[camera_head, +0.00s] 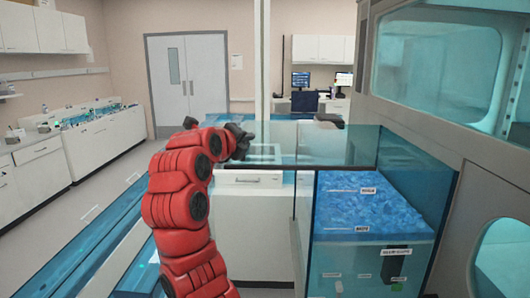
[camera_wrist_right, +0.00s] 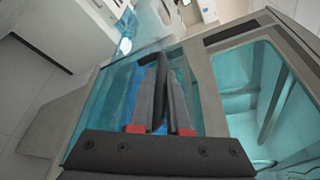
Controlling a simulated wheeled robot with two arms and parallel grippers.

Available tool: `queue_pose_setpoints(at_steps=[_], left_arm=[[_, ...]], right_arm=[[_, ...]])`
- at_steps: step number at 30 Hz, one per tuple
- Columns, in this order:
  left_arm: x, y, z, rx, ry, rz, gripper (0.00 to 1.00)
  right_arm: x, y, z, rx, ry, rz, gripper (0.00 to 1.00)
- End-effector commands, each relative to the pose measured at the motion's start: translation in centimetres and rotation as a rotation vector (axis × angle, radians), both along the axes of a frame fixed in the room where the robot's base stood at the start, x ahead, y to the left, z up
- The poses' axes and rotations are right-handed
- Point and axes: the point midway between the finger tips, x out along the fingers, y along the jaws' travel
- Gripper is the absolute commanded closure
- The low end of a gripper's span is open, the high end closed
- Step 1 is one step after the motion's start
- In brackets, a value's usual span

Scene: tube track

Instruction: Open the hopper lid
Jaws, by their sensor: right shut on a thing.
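The hopper (camera_head: 370,255) is a clear blue-tinted box at the right of the head view, part filled with blue pieces (camera_head: 370,205). A clear glass-like panel, which looks like its lid (camera_head: 340,148), spans the top; I cannot tell whether it is raised. My right gripper (camera_head: 240,140) is at the far left end of this panel, at the end of the red arm. In the right wrist view, my right gripper (camera_wrist_right: 160,70) is shut on a dark curved bar, which looks like the lid handle (camera_wrist_right: 157,62). The fingers partly hide the bar. My left gripper is not in view.
A large grey machine with a window (camera_head: 440,55) stands close on the right. A white cabinet (camera_head: 250,225) is left of the hopper, below the panel. A counter (camera_head: 105,130) runs along the left wall. The floor (camera_head: 95,205) between is partly open.

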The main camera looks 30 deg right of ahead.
Motion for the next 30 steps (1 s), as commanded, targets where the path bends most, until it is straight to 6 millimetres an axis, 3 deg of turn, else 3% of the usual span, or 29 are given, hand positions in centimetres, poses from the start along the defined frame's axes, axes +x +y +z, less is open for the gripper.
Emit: queue_pose_setpoints(at_steps=[6,16,17,18,30], left_arm=[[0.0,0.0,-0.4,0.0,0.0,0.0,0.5],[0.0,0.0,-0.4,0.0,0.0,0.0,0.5],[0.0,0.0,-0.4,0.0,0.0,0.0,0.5],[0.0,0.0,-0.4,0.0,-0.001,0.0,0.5],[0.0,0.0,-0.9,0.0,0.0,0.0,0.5]], right_arm=[[0.7,1.1,0.1,-0.002,-0.001,0.002,1.0],[0.7,1.2,0.2,-0.003,-0.003,0.001,1.0],[0.7,1.1,0.2,-0.003,-0.003,0.002,0.8],[0.7,1.1,0.2,-0.003,-0.003,0.001,0.73],[0.0,2.1,0.3,-0.002,-0.005,0.004,0.73]])
